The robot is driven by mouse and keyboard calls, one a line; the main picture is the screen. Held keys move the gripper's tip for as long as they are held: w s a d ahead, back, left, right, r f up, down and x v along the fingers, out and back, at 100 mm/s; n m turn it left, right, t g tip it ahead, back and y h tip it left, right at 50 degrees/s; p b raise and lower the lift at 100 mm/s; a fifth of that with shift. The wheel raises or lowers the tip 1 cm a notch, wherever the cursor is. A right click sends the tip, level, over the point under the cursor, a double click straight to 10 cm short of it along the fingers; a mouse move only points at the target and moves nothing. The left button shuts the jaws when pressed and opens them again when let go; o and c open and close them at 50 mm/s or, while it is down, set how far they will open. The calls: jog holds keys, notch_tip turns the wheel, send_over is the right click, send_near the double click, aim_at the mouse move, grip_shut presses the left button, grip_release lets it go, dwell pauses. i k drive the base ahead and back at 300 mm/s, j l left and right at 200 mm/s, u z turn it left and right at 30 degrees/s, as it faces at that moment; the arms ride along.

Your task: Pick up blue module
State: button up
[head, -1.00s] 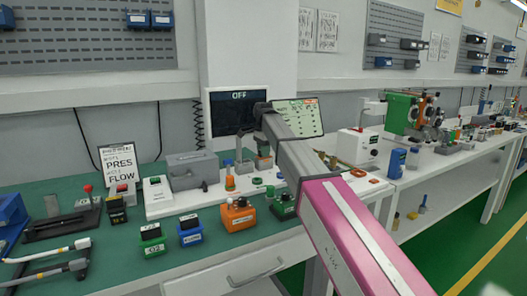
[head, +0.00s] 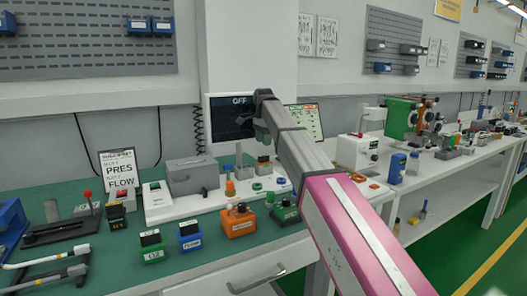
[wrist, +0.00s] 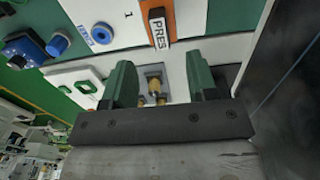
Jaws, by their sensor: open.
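The blue module (head: 190,237), with a dark top and a white label, stands on the green bench mat between a green module (head: 152,246) and an orange module (head: 238,220). My gripper (head: 262,135) is raised over the back of the bench, right of and behind the blue module and well apart from it. In the wrist view my gripper (wrist: 161,82) shows two green fingers spread apart with nothing held between them. A blue part with a dark knob (wrist: 28,48) shows at the left there; I cannot tell whether it is the blue module.
Behind are a white base plate (head: 175,208) with a grey box (head: 192,175), and a dark monitor (head: 230,118). A black fixture with a red-knobbed lever (head: 60,228) stands left. Mat in front of the modules is clear.

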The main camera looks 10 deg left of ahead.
aim_at(189, 237)
jog(key=k, duration=1.5)
